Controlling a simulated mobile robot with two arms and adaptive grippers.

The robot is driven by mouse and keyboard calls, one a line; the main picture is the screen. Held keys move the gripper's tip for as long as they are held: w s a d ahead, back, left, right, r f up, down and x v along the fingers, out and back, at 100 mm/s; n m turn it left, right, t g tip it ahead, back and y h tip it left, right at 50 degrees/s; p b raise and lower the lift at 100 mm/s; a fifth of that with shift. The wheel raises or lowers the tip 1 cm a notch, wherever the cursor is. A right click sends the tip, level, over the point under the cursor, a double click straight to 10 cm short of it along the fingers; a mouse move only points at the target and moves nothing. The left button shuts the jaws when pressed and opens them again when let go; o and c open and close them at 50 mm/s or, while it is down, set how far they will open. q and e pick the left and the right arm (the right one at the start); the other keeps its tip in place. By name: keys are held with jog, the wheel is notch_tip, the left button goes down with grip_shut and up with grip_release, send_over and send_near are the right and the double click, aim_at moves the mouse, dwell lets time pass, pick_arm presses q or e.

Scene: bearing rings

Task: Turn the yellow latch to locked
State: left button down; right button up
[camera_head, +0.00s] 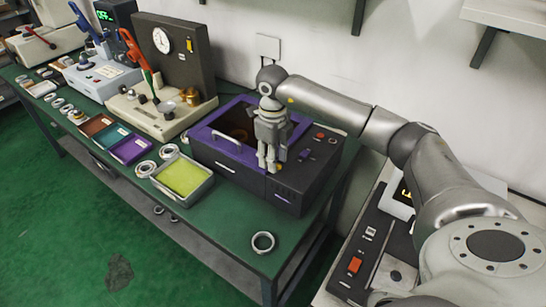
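A dark grey machine with a purple-framed lid (222,147) stands at the right part of the green table. My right gripper (269,166) points down over the control panel at its right side. Its fingers are close together, and I cannot tell whether they are shut on anything. A small yellow-orange bit (279,168) shows beside the fingertips and may be the yellow latch; the gripper hides most of that spot, so the latch's position cannot be read. My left gripper is not in view.
A tray with a yellow-green pad (184,176) stands in front of the machine. A loose metal ring (263,242) lies near the table's front right corner. A gauge station (172,50) stands to the left. My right arm reaches in from the right.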

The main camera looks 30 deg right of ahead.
notch_tip(320, 180, up, 12)
jog(key=shift+f, duration=0.2)
dwell(0.6)
